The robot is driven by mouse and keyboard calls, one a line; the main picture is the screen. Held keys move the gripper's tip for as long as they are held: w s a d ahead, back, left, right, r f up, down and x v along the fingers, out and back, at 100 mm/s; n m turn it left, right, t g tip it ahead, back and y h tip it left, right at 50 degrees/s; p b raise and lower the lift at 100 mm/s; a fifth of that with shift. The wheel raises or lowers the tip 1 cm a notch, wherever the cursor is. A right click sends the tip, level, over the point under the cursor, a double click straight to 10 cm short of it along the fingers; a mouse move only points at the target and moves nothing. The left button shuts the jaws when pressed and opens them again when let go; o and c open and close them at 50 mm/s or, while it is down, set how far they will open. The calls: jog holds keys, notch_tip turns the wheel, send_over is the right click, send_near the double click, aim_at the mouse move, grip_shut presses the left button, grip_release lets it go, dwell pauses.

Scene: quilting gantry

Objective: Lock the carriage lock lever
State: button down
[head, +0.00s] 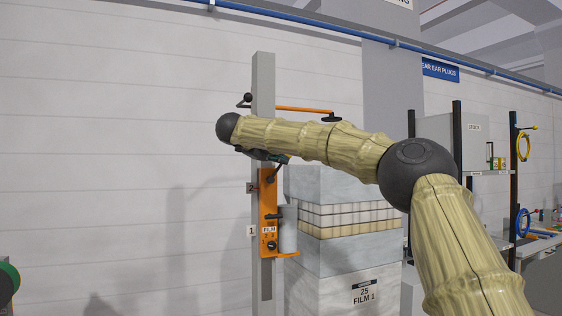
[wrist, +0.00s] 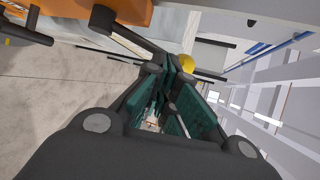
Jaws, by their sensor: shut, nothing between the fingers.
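The orange carriage (head: 267,200) sits on the grey upright post (head: 263,75), with a FILM label on its front. A dark lever with a knob (head: 271,179) shows near the carriage top, and a dark handle (head: 274,216) sticks out at mid height; I cannot tell which is the lock lever or its position. My gripper (head: 282,159) is just above the carriage top, partly hidden by my arm. In the wrist view my gripper (wrist: 177,70) is shut and empty. The orange carriage (wrist: 120,11) shows at the top left there, with a dark knobbed handle (wrist: 22,36) left of it.
A pale film roll (head: 288,232) is beside the carriage. A tall wrapped stack (head: 340,265) stands close on the right. An orange bar (head: 300,109) reaches right from the post above my arm. A shelf rack (head: 457,150) is further right. Left of the post is clear wall.

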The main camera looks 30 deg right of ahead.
jog(key=b+v, duration=0.2)
jog(key=v, duration=1)
jog(key=shift+s+r+b, duration=0.15)
jog(key=shift+r+b, duration=0.15)
jog(key=shift+r, duration=0.2)
jog(key=shift+a, duration=0.1)
